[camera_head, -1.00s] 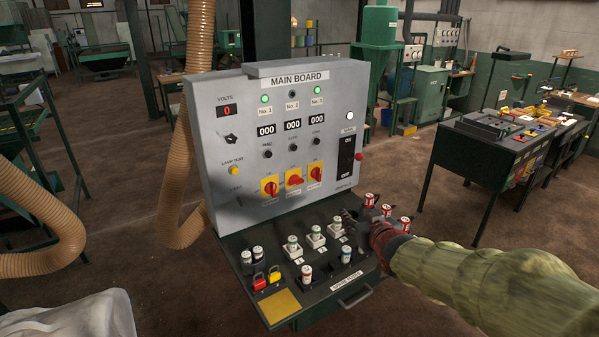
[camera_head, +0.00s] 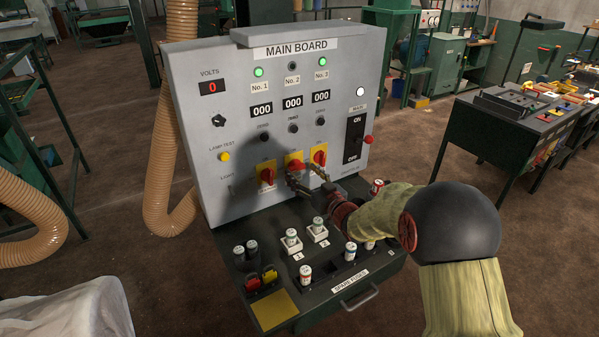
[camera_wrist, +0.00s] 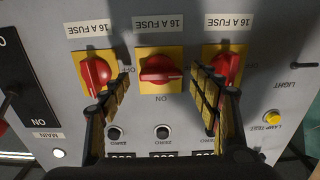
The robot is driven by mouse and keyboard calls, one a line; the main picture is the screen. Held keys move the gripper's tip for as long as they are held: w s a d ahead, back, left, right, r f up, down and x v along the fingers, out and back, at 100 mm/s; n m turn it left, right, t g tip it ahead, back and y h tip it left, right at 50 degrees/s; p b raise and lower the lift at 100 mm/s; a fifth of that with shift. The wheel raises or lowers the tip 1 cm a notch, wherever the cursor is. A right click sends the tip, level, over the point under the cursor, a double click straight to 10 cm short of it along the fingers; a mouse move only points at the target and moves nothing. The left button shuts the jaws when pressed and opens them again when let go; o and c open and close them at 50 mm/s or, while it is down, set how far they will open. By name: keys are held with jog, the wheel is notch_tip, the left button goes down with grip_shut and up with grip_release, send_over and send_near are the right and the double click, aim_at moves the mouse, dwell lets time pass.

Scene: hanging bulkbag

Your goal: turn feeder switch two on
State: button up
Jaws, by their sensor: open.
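The main board (camera_head: 225,120) carries three red rotary switches on yellow plates. Feeder switch two (camera_head: 294,163) is the middle one; in the wrist view its red handle (camera_wrist: 158,70) lies crosswise, with ON printed below it. The No. 2 lamp (camera_head: 292,66) is dark. Switch one (camera_head: 267,175) and switch three (camera_head: 320,156) flank it, their handles turned more upright or slanted. Green lamps No. 1 (camera_head: 258,72) and No. 3 (camera_head: 321,62) are lit. My gripper (camera_head: 306,178) is open and empty before the board, its fingers on either side of switch two (camera_wrist: 160,82), with no clear contact.
The black main switch (camera_head: 354,138) is right of the feeder switches. Below, the console shelf (camera_head: 275,303) holds several fuses and padlocks (camera_head: 262,280). A yellow lamp test button (camera_head: 225,157) is at left. A ribbed hose (camera_head: 172,170) hangs beside the board.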

aim_at(296, 167)
jog(key=shift+x, duration=1.15)
jog(key=shift+c, duration=1.1)
jog(key=c, duration=0.9)
jog(key=shift+c, duration=0.2)
